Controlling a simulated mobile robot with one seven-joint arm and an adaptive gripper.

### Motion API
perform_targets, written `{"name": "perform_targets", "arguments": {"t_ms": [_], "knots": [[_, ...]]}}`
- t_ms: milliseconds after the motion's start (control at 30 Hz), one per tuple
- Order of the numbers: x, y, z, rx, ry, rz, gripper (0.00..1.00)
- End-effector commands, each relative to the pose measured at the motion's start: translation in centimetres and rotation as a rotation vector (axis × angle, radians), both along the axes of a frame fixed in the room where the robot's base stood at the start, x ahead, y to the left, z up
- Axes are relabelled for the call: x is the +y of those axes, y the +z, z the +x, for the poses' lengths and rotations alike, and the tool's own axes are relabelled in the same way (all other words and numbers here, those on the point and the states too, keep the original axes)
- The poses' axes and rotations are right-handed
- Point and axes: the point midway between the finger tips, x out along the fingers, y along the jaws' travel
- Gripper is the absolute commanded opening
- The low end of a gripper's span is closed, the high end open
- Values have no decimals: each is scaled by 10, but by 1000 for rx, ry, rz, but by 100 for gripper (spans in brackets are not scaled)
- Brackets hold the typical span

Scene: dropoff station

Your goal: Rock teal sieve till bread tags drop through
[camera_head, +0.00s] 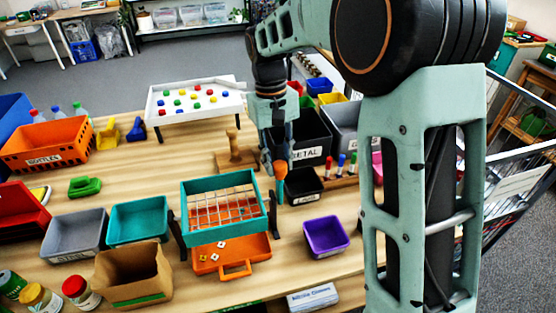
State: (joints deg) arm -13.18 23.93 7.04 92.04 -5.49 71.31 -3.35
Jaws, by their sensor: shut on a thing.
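The teal sieve (224,185) is an open box with a pale wire grid, hung between black upright supports on the table. An orange tray (258,247) with a front handle sits beneath it. A few small pale bread tags (221,244) lie in the tray's front part. Whether tags lie on the grid is too small to tell. My gripper (272,165) points down at the sieve's right side, shut on an orange knob (281,171) beside the right support. The fingertips are partly hidden.
A purple bin (326,236) stands right of the sieve, a teal bin (138,221) and grey bin (75,236) left. A paper bag (133,272) and jars stand front left. Black bins (307,137) and a wooden stand (234,157) are behind. My arm hides the right side.

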Motion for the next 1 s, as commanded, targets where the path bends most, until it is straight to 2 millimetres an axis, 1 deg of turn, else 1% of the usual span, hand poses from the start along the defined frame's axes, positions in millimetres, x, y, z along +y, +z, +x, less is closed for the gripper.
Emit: {"name": "perform_targets", "arguments": {"t_ms": [33, 300, 333, 467, 500, 800, 867, 967, 1000], "knots": [[-2, -1, 4, -11, -3, -1, 0], [-3, -1, 4, -10, -4, -2, 0], [-3, -1, 4, -10, -4, -2, 29], [-2, -1, 3, -7, -3, -1, 43], [-2, -1, 3, -7, -3, -2, 44], [-1, 2, 2, -5, -2, 0, 44], [0, 7, 3, -6, -2, 0, 44], [1, 23, 4, -8, -1, 0, 44], [2, 31, 5, -9, -1, 1, 44]]}}
